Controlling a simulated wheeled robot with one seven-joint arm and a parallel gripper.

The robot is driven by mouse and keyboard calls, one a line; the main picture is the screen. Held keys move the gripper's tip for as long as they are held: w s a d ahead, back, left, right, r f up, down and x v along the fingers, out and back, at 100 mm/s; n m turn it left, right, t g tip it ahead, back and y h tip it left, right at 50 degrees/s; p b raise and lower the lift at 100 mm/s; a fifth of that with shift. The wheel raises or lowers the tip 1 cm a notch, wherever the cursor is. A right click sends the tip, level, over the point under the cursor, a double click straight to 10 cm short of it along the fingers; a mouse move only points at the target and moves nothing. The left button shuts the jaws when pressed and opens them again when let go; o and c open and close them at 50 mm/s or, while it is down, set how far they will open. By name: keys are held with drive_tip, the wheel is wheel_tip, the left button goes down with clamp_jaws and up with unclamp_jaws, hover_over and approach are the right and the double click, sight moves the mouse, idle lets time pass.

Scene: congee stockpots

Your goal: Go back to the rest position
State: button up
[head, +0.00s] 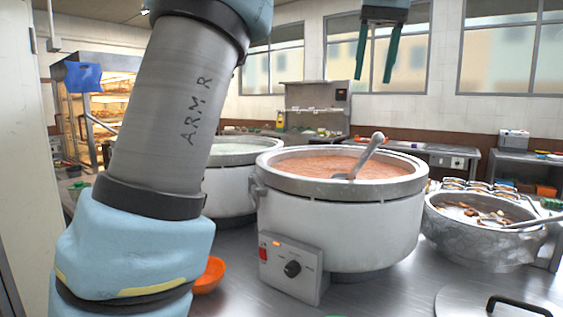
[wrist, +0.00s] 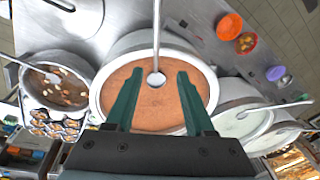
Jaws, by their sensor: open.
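My gripper (head: 377,52) is open and empty, with its two green fingers pointing down at the top of the head view. It is above and apart from the large white stockpot (head: 340,222) of orange-red congee. In the wrist view my gripper (wrist: 157,84) shows its fingers spread over the same stockpot's orange congee (wrist: 150,115). A grey ladle (head: 366,155) stands tilted in that pot, its handle leaning on or near the rim. The ladle (wrist: 156,50) also shows between the fingers in the wrist view, not gripped.
A second white pot (head: 230,190) with pale congee stands behind my arm. A metal pot (head: 480,235) of brown food stands at the right. A lid (head: 490,303) lies on the counter in front. An orange bowl (head: 209,275) sits left of the stockpot. Air above the pots is free.

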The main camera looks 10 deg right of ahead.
drive_tip(key=w+a+f, duration=0.4)
drive_tip(key=a+f, duration=0.4)
drive_tip(key=f, duration=0.4)
drive_tip(key=w+a+f, duration=0.4)
drive_tip(key=a+f, duration=0.4)
drive_tip(key=f, duration=0.4)
drive_tip(key=s+a+f+n, duration=0.1)
drive_tip(key=s+a+f, duration=0.4)
drive_tip(key=a+f, duration=0.2)
drive_tip(key=s+a+f+n+h, duration=0.1)
drive_tip(key=s+a+f, duration=0.4)
drive_tip(key=a+f, duration=0.3)
drive_tip(key=shift+s+f, duration=0.4)
drive_tip(key=shift+f, duration=0.4)
